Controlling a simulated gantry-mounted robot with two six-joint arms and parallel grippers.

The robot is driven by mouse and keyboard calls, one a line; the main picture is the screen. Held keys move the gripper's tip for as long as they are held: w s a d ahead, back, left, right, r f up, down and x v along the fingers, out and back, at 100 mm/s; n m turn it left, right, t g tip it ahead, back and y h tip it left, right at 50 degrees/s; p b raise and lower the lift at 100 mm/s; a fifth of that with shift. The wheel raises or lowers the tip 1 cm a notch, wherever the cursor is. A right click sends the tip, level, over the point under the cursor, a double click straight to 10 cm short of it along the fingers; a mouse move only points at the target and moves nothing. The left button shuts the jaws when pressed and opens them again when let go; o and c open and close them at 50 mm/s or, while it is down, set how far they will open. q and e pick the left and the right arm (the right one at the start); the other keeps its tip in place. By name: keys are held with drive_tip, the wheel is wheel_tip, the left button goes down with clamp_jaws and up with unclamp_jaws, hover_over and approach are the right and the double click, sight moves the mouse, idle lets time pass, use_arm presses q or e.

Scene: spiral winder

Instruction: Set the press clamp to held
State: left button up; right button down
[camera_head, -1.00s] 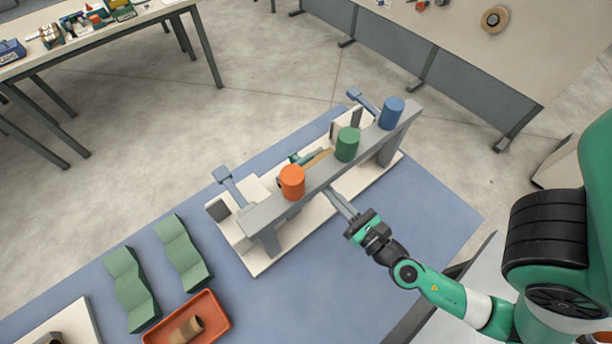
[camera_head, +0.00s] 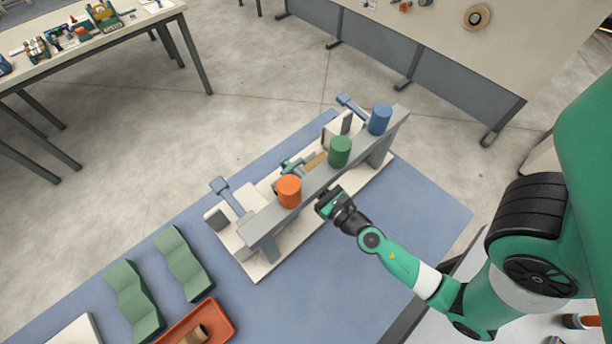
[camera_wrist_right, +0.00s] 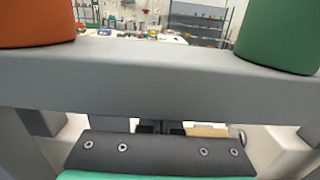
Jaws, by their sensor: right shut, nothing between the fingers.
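The winder fixture has a grey crossbeam (camera_head: 321,175) carrying orange (camera_head: 288,191), green (camera_head: 339,151) and blue (camera_head: 380,119) cylinders. Blue-grey levers stand at its left (camera_head: 229,196) and right (camera_head: 351,105) ends; I cannot tell which part is the press clamp. A teal piece (camera_head: 291,166) shows behind the beam. My right gripper (camera_head: 325,203) is shut and empty, low at the near side of the beam between the orange and green cylinders. In the right wrist view the beam (camera_wrist_right: 150,75) crosses in front and hides much behind it; the dark fingertips (camera_wrist_right: 160,127) show below it. My left gripper is out of view.
On the blue mat (camera_head: 400,225), two green wavy blocks (camera_head: 183,262) and a red tray (camera_head: 222,314) holding a brown roll lie left of the fixture. The mat right of the fixture is clear. Side tables stand beyond the bare floor.

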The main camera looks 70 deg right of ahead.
drive_tip(key=b+v, duration=0.2)
drive_tip(key=v, duration=0.9)
drive_tip(key=shift+s+a, duration=0.15)
drive_tip(key=shift+a, duration=0.05)
idle(0.4)
